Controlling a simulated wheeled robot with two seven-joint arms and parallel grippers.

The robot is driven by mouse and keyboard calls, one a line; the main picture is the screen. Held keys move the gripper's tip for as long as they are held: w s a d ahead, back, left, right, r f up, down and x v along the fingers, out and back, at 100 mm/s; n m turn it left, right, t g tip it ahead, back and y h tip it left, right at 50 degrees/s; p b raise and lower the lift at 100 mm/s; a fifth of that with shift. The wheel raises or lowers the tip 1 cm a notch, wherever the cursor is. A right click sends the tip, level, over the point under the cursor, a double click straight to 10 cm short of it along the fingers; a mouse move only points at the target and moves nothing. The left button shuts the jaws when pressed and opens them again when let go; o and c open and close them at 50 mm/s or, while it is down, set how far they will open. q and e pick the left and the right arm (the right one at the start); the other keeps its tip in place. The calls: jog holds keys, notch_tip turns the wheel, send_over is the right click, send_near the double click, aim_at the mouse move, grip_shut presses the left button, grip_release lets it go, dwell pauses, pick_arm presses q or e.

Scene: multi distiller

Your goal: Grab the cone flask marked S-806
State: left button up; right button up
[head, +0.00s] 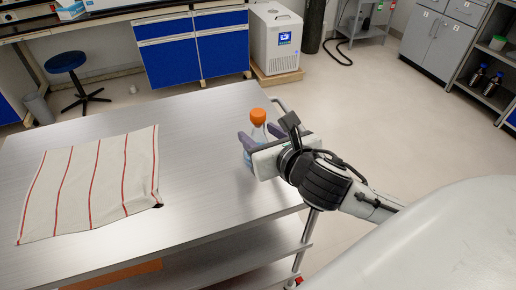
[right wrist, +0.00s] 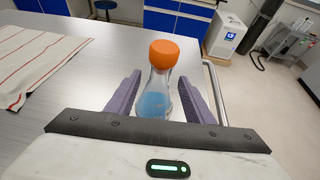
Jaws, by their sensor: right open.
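A conical flask with an orange cap (head: 258,116) stands upright near the right edge of the metal table (head: 200,190). In the right wrist view the flask (right wrist: 155,92) holds blue liquid, and its label cannot be read. My right gripper (head: 258,139) is at the flask in the head view and hides much of its body. In the right wrist view the open right gripper (right wrist: 153,92) has one purple finger on each side of the flask, with a visible gap on the left. My left gripper is not in view.
A striped cloth (head: 90,185) lies flat on the left of the table. A metal rail (right wrist: 215,90) runs along the table's right edge, close to the right finger. The tabletop between cloth and flask is clear. Blue cabinets (head: 195,48) and a blue stool (head: 66,62) stand beyond.

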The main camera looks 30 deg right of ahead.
jog(key=x, duration=0.4)
jog(key=shift+w+a+r, duration=0.1)
jog(key=shift+w+r, duration=0.1)
jog(key=shift+w, duration=0.15)
jog(key=c, duration=1.1)
